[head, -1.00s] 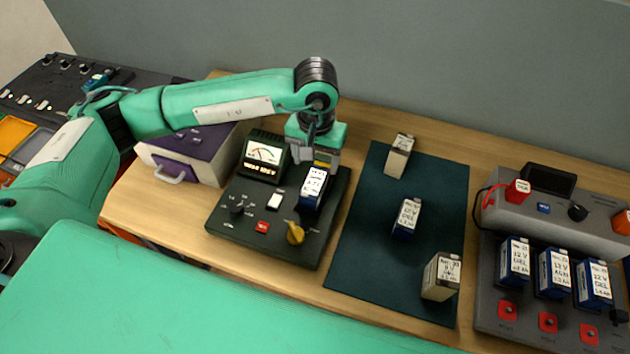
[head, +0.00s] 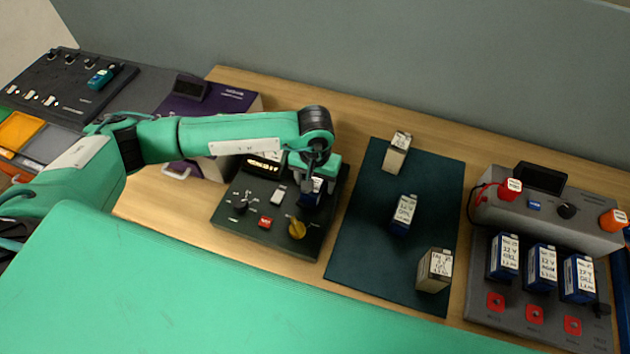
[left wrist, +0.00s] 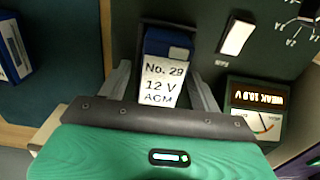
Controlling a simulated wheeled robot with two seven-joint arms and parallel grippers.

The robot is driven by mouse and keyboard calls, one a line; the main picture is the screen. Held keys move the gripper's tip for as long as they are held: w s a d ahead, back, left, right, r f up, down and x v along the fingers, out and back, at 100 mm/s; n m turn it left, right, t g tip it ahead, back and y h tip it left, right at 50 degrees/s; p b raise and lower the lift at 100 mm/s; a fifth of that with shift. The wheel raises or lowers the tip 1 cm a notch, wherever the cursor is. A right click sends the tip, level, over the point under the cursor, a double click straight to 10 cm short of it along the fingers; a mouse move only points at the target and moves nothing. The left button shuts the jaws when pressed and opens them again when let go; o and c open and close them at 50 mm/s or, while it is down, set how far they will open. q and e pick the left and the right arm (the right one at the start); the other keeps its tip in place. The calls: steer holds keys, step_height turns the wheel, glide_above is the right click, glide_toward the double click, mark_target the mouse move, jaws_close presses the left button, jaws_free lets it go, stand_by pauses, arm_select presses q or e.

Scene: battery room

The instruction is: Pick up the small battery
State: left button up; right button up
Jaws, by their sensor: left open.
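A small blue battery (head: 311,194) with a white top label stands in the slot of the dark tester (head: 262,235). In the left wrist view the battery (left wrist: 164,80) reads "No. 29 12 V AGM". My left gripper (left wrist: 163,85) is open, with one finger on each side of this battery. I cannot tell whether the fingers touch it. In the head view my left gripper (head: 314,184) is above the tester and hides part of the battery and the meter. My right gripper does not show.
A dark green mat (head: 372,235) holds a pale battery (head: 396,153), a blue battery (head: 403,215) and another pale one (head: 435,270). A grey charger (head: 545,220) with three blue batteries stands right. A purple case (head: 220,100) is behind left.

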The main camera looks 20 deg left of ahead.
arm_select(q)
steer(key=shift+r, duration=0.1)
jaws_close()
